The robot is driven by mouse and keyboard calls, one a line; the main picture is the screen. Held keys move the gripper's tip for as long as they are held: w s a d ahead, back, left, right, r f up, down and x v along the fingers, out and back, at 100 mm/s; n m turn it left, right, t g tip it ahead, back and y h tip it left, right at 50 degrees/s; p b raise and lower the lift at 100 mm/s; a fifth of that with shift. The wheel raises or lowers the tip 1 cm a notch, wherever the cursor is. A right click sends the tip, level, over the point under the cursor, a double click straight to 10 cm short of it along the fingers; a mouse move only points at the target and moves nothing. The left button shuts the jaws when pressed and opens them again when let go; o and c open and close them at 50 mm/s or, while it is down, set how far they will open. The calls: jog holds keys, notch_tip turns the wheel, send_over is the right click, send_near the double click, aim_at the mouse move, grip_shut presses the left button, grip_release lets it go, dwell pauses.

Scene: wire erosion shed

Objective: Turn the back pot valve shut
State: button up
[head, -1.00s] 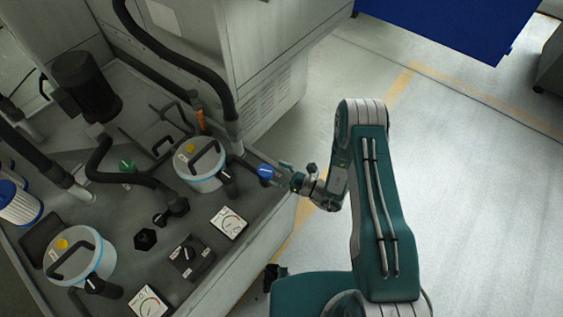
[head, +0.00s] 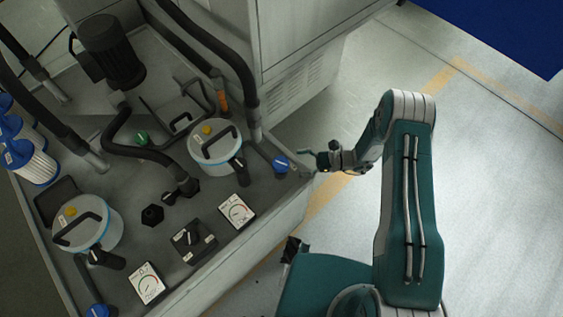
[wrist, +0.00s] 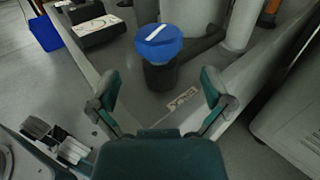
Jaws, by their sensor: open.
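The back pot (head: 229,147) is a pale canister with a blue band, a black lid handle and a yellow cap. A blue valve knob (head: 281,164) stands to its right, near the right edge of the machine deck. In the wrist view the knob (wrist: 158,45) has a white line running diagonally and sits on a black stem. My gripper (head: 306,162) is right of the knob, apart from it. In the wrist view my gripper (wrist: 160,92) is open and empty, with the knob ahead beyond the two fingertips. A label on the deck is partly visible between the fingers.
A front pot (head: 90,232) stands lower left, with another blue knob (head: 98,311) near it. A white gauge (head: 237,212), a black switch box (head: 191,242) and dark hoses crowd the deck. A grey cabinet (head: 300,75) rises behind.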

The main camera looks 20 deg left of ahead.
aim_at(281, 164)
jog(key=shift+x, duration=3.1)
